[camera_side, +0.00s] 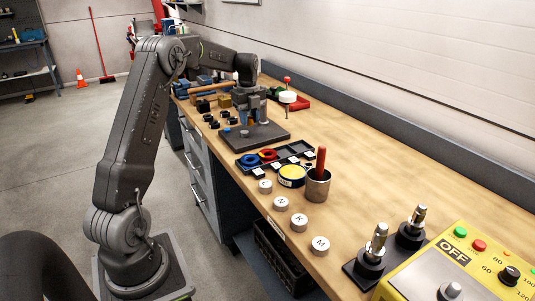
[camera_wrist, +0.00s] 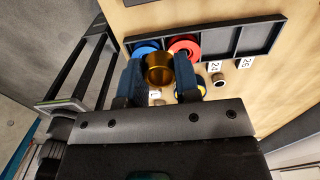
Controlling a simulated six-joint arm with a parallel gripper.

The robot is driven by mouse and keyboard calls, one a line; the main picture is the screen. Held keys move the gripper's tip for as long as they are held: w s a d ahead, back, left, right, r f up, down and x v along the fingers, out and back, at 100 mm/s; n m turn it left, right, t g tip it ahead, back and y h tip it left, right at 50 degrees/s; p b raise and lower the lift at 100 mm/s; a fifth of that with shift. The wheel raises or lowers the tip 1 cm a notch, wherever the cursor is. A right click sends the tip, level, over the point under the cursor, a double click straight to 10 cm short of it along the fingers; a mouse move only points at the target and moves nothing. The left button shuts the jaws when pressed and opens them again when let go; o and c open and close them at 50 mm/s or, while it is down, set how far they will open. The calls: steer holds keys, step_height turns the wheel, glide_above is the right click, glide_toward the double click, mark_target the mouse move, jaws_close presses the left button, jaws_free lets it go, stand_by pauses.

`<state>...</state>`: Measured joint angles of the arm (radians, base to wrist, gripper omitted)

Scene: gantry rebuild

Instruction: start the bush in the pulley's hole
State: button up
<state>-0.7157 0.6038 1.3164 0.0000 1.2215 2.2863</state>
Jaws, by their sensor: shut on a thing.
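My gripper (camera_wrist: 160,88) is shut on a brass-coloured, hollow bush (camera_wrist: 160,76), one finger on each side of it in the wrist view. In the side view my gripper (camera_side: 243,122) is low over a dark square plate (camera_side: 268,137) on the bench. The bush cannot be made out there. I cannot pick out the pulley with certainty, nor tell whether the bush touches anything. A blue ring (camera_side: 250,160) and a red ring (camera_side: 269,155) lie in a black tray (camera_wrist: 260,52), beyond the bush in the wrist view.
A yellow-topped tin (camera_side: 292,174) and a metal cup (camera_side: 318,187) with a red handle in it stand near the tray. Several lettered discs (camera_side: 298,220) line the front edge. Small dark parts lie left of the plate. The bench's right-hand back area is clear.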

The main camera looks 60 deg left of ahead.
glide_above(268, 154)
step_height(268, 154, down, 2)
steer(key=shift+f, duration=0.2)
steer(key=shift+f, duration=0.55)
steer(key=shift+f, duration=0.75)
steer(key=shift+f, duration=0.35)
steer(key=shift+f, duration=1.05)
steer(key=shift+f, duration=0.5)
steer(key=o, duration=1)
steer(key=shift+s, duration=0.1)
